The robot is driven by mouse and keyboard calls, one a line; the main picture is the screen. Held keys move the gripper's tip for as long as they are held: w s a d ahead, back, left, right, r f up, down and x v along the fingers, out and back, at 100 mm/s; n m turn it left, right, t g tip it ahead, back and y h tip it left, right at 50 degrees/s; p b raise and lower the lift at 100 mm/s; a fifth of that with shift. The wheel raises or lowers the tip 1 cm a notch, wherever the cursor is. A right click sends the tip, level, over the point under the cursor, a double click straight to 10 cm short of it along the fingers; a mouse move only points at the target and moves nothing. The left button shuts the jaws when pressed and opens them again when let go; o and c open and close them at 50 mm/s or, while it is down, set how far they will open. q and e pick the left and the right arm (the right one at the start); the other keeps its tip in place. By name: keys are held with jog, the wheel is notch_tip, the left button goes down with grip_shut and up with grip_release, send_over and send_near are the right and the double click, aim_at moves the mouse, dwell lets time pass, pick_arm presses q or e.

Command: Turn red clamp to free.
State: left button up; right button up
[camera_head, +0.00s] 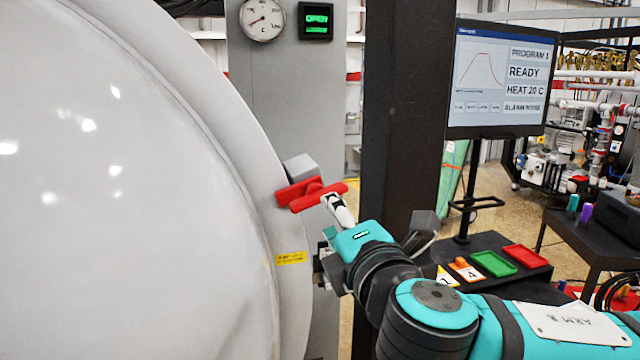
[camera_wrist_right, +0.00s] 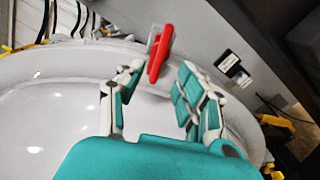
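The red clamp (camera_head: 318,196) sits at the rim of the big pale furnace door (camera_head: 130,190), beside a grey block (camera_head: 300,167). In the right wrist view the red clamp (camera_wrist_right: 159,56) shows just beyond and between the fingertips. My right gripper (camera_head: 334,222) is just below and right of the clamp in the head view, with one white fingertip close to the red bar. Its fingers (camera_wrist_right: 160,75) are spread apart with nothing held between them. I cannot tell whether a finger touches the clamp. My left gripper is not in view.
A dark upright column (camera_head: 402,110) stands right behind my right gripper. A monitor (camera_head: 502,80) reads READY, and a small green display (camera_head: 316,20) reads OPEN next to a round gauge (camera_head: 262,18). A dark table with red (camera_head: 526,256) and green (camera_head: 494,263) trays stands at lower right.

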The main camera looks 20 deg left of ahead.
aim_at(320, 193)
jog(key=p+x, duration=0.3)
jog(key=x, duration=0.4)
jog(key=shift+w+a, duration=0.25)
jog(key=shift+w, duration=0.05)
jog(key=shift+w+a, duration=0.15)
jog(key=shift+w, duration=0.15)
jog(key=shift+w+a+f, duration=0.1)
jog(key=shift+w, duration=0.05)
jog(key=c, duration=0.4)
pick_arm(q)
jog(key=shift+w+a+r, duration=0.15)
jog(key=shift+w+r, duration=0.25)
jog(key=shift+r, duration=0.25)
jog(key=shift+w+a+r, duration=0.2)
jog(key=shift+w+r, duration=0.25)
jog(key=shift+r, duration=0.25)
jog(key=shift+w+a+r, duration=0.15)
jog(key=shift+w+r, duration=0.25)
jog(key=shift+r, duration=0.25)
pick_arm(e)
grip_shut()
